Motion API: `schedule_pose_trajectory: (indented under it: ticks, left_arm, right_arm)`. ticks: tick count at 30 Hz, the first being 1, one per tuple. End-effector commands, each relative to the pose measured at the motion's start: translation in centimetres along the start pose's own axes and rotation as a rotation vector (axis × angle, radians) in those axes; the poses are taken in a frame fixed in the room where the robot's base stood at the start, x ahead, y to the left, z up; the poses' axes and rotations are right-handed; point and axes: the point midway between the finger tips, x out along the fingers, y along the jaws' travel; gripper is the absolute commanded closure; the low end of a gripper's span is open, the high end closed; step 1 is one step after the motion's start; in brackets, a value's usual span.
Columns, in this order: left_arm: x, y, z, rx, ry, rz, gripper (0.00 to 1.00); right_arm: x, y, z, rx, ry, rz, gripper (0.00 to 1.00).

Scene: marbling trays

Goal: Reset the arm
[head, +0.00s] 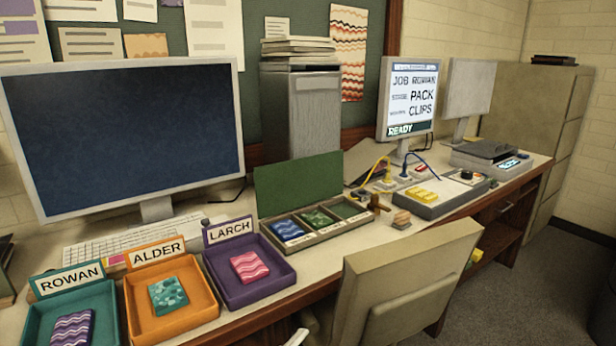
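Neither of my grippers can be made out in the head view. A small pale piece shows at the bottom edge, left of the chair, and I cannot tell what it is. Three labelled trays stand along the front left of the desk: the teal ROWAN tray (105,298), the orange ALDER tray (205,299) and the purple LARCH tray (283,268). The ROWAN tray holds a purple wavy block (72,329). The ALDER tray holds a teal patterned block (168,296). The LARCH tray holds a pink wavy block (249,267).
An open green-lidded box (298,187) with blue and green blocks stands mid-desk. A large monitor (125,130) and keyboard (130,238) are behind the trays. A chair (400,285) stands at the desk's front.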

Motion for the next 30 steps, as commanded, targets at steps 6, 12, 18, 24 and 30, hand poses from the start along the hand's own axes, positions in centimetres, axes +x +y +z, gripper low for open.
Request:
schedule_pose_trajectory:
  ticks: [6, 12, 18, 24, 30]
  left_arm:
    - [-11.4, 4.5, 9.1, -0.400, -0.399, 0.042, 0.44]
    - [-22.4, 8.3, 13.6, -0.670, -0.698, 0.043, 0.44]
    - [-28.8, 10.2, 15.0, -0.801, -0.858, 0.033, 0.44]
    - [-30.0, 10.5, 15.2, -0.827, -0.888, 0.029, 0.44]
    - [-30.0, 10.5, 15.2, -0.825, -0.886, 0.030, 0.44]
  right_arm:
    - [-0.3, 0.1, -0.9, 0.006, 0.009, -0.001, 0.60]
    - [-0.5, 0.0, -1.3, 0.010, 0.012, -0.003, 0.60]
    - [-0.6, -0.1, -1.0, 0.013, 0.005, -0.006, 0.60]
    - [-0.7, -0.3, -0.6, 0.014, -0.003, -0.008, 0.60]
    - [-0.7, -0.3, -0.6, 0.013, -0.003, -0.008, 0.60]
